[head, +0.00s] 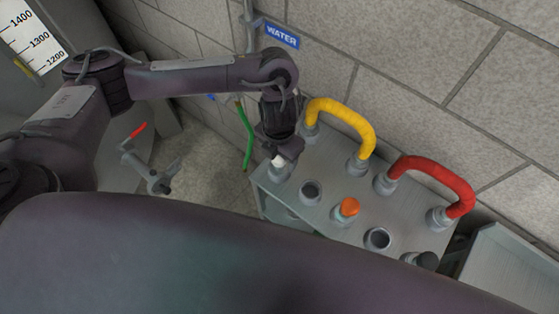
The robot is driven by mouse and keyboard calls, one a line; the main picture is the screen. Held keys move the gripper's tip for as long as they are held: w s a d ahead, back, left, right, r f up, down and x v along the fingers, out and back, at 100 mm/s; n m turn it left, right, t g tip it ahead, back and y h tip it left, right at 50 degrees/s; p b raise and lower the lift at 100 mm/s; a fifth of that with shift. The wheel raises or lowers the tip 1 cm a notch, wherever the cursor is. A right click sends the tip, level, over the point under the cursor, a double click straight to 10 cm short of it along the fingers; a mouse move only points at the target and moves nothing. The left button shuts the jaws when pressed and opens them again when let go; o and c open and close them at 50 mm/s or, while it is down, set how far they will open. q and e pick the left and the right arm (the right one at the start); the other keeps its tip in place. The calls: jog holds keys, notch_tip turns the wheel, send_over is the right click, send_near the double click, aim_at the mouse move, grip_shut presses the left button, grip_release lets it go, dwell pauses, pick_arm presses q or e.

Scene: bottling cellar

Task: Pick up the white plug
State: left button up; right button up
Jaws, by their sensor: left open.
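The white plug (279,161) sits in a grey port at the left front corner of a grey panel top (327,192). My left gripper (283,152) is directly above it, pointing down, with its fingers close around or just over the plug's top. The gripper is open; whether its fingers touch the plug cannot be told. The lower part of the plug is partly hidden by the port and the gripper. My right gripper is not in view.
A yellow hose loop (343,117) and a red hose loop (445,173) arch over the back ports. An orange plug (349,206), a dark plug (427,260) and open ports (378,239) share the panel. A stone wall (420,60) stands close behind.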

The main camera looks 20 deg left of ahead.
pick_arm(q)
notch_tip(320, 180, down, 3)
jog(key=shift+r, duration=0.2)
jog(key=shift+f, duration=0.2)
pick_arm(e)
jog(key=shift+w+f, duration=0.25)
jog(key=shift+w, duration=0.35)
pick_arm(q)
jog(key=shift+c, duration=0.2)
jog(key=c, duration=1)
notch_tip(320, 180, up, 10)
jog(key=shift+w+f+p, duration=0.15)
jog(key=shift+f+p, duration=0.1)
jog(key=shift+p, duration=1)
notch_tip(320, 180, up, 11)
jog(key=shift+f+p, duration=0.2)
jog(key=shift+p, duration=0.15)
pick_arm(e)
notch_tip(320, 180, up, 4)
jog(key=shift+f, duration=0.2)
